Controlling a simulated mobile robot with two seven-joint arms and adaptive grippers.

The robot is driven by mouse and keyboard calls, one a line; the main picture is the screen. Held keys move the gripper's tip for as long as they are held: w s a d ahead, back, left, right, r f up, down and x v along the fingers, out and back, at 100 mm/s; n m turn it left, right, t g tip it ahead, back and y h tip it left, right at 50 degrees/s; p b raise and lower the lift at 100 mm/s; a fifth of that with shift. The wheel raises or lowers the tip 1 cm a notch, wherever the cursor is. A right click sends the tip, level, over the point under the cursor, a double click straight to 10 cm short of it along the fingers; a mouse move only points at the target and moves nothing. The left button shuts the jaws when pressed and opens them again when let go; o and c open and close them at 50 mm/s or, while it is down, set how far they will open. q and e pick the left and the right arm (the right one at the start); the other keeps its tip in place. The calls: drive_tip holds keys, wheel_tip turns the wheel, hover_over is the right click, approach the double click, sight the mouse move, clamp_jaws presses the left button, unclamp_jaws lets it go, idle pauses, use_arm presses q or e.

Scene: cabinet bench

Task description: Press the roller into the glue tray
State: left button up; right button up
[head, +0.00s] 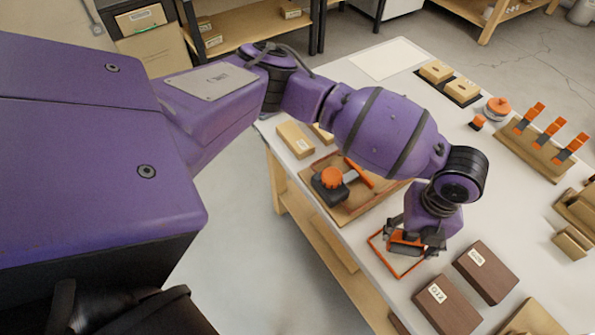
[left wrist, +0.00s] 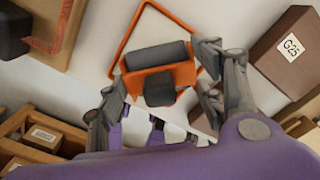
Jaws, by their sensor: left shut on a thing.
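The roller (head: 403,248) has a dark grey cylinder in an orange frame; it also shows in the left wrist view (left wrist: 156,57). My left gripper (head: 418,243) is shut on it, with the fingers on either side of its orange frame in the left wrist view (left wrist: 160,85). The glue tray is a shallow tray with a thin orange rim (head: 384,262) on the white bench top. The roller is over the tray, and the rim (left wrist: 126,38) extends beyond it. I cannot tell whether the cylinder touches the tray floor. My right gripper is not in view.
Two brown labelled boxes (head: 447,304) (head: 486,271) stand right of the tray. A wooden board (head: 345,212) left of it carries a dark block with an orange knob (head: 332,178). A rack with several orange-handled tools (head: 540,150) stands at the far right. The bench middle beyond my wrist looks clear.

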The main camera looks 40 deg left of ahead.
use_arm(q)
drive_tip(key=shift+f, duration=0.7)
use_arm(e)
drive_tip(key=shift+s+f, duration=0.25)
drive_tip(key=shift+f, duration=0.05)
use_arm(q)
drive_tip(key=shift+r, duration=0.1)
idle(0.6)
drive_tip(key=shift+w+r+p, duration=0.1)
drive_tip(key=shift+r+p, duration=1.5)
drive_tip(key=shift+r, duration=2)
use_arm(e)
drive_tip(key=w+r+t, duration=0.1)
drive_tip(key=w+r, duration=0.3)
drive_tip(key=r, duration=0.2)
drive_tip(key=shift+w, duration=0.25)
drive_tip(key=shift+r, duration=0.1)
